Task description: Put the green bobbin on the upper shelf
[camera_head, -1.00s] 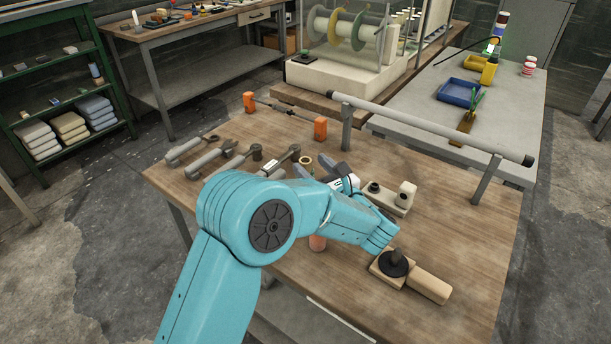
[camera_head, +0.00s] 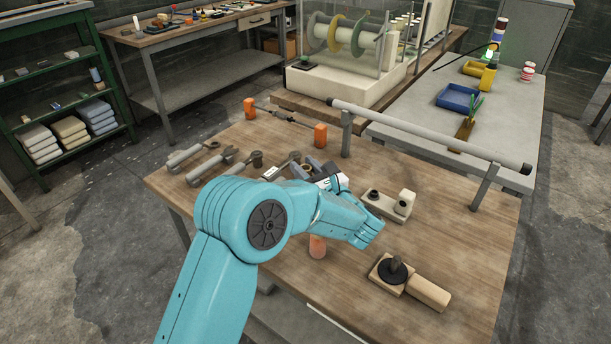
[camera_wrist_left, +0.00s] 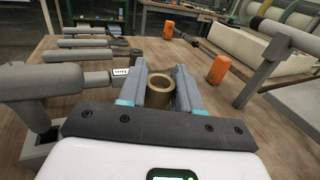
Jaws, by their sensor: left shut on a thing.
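My left gripper (camera_head: 306,172) is low over the wooden workbench (camera_head: 450,210). In the left wrist view, its two fingers (camera_wrist_left: 161,88) are shut on a tan, hollow, ring-topped cylinder (camera_wrist_left: 158,78). Its open top (camera_head: 308,167) just shows in the head view, and its lower part is hidden. I see no green on it, so I cannot tell whether it is the green bobbin. A green-framed rack (camera_head: 113,72) with several shelves stands at the far left; its upper shelf (camera_head: 40,66) holds small items. My right gripper is not in view.
Spanner-like tools (camera_head: 205,163) lie left of the gripper. An orange-ended rod (camera_head: 285,117) lies behind, and a raised grey bar (camera_head: 430,135) crosses the bench's back right. A wooden block with a black disc (camera_head: 392,270) is at front right. Dark floor (camera_head: 110,170) separates bench and rack.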

